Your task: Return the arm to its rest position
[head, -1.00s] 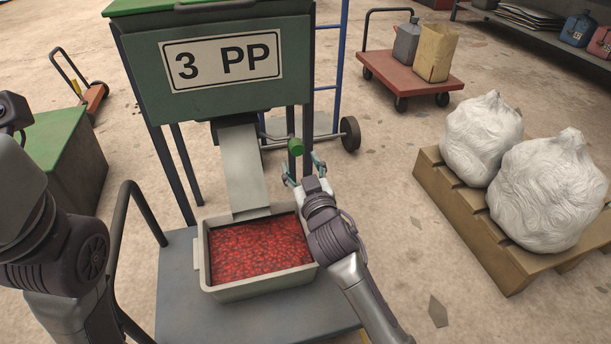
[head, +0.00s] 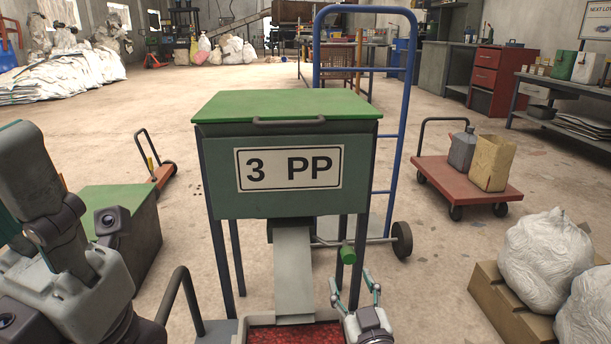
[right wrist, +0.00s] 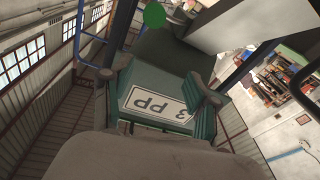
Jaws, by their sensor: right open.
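My right gripper (head: 353,284) is open and empty, low in the head view, at the right of the chute. Its fingertips are just below the green knob (head: 347,252) in the picture, with no contact visible. In the right wrist view its two dark fingers (right wrist: 158,86) stand apart, with the green knob (right wrist: 154,15) beyond them. Most of my right arm is below the head view.
The green hopper (head: 290,205) marked "3 PP" stands ahead, its metal chute (head: 293,270) above a bin of red granules (head: 285,335). A blue hand truck (head: 404,130) is behind it. A red cart (head: 468,184) and white sacks (head: 545,258) are at right, with clear floor between.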

